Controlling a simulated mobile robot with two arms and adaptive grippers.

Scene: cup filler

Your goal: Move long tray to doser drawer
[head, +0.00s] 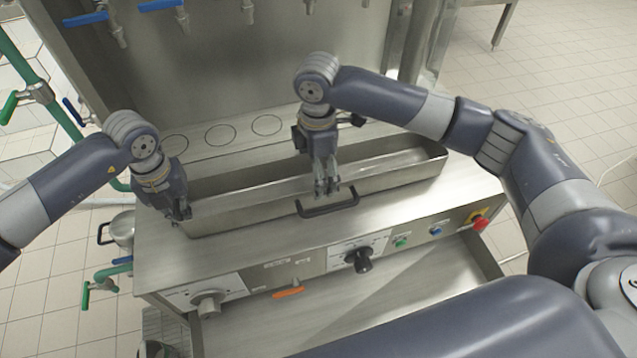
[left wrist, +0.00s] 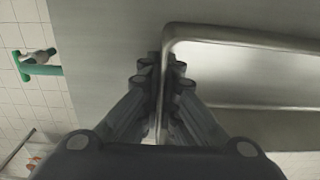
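The long tray (head: 400,176), an open metal trough, lies on the steel top of the machine. A black handle (head: 328,205) shows at its front side. My left gripper (head: 180,210) is at the tray's left end. In the left wrist view, its fingers (left wrist: 163,80) are close together on both sides of the tray's rim (left wrist: 235,34), pinching the wall. My right gripper (head: 326,186) points down at the front rim, just above the handle. Its fingers look close together, but whether they grip the rim is unclear. An open drawer (head: 400,290) extends below the front panel; its visible floor is bare.
The front panel carries a black knob (head: 362,260), a grey knob (head: 208,304), an orange lever (head: 288,292) and a red button (head: 480,224). Blue-handled taps (head: 165,6) hang above. Green pipes (head: 50,100) and a pot (head: 122,229) stand at the left.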

